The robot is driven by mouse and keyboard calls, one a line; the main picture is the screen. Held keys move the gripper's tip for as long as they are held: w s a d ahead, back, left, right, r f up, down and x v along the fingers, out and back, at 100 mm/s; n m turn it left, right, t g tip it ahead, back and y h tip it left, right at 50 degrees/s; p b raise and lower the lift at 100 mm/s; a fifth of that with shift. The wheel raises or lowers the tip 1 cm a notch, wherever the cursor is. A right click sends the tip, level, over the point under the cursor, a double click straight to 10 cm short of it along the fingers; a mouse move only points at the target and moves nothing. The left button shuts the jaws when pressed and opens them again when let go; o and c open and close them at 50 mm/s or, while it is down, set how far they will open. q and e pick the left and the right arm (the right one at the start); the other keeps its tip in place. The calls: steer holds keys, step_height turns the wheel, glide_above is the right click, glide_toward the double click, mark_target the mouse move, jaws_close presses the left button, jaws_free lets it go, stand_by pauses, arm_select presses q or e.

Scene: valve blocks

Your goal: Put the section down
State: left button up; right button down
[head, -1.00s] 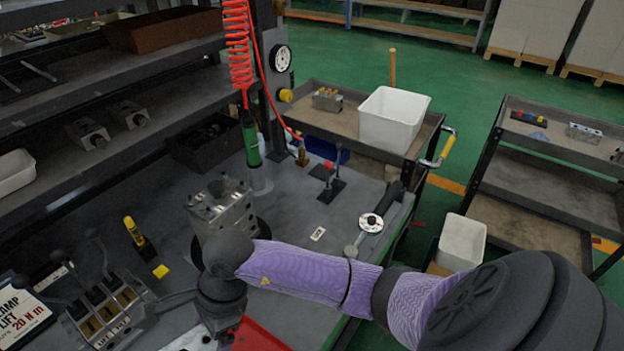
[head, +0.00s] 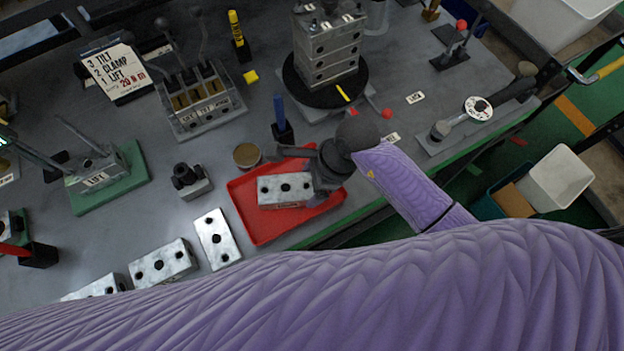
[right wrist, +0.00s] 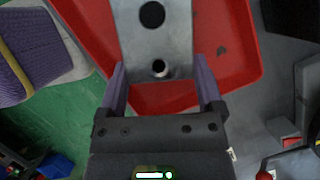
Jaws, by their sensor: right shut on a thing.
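The section, a silver block with dark round holes (head: 285,189), is at the red tray (head: 253,222) on the bench. In the right wrist view the section (right wrist: 154,40) lies between the two purple fingers, with the red tray (right wrist: 225,40) beneath. My right gripper (head: 312,181) is shut on the section's right end. I cannot tell whether the section touches the tray floor or hangs just above it. My left gripper is not in view.
Silver blocks (head: 217,239) lie left of the tray. A round tin (head: 247,156) and a blue-handled tool in a black holder (head: 282,118) stand behind it. A stacked valve block (head: 328,50) stands on a black turntable. A torque wrench (head: 468,115) lies right.

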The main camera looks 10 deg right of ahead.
jaws_free()
steer(key=shift+f, duration=0.1)
steer(key=p+v, duration=0.3)
steer(key=v, duration=0.9)
steer(key=shift+p, duration=0.3)
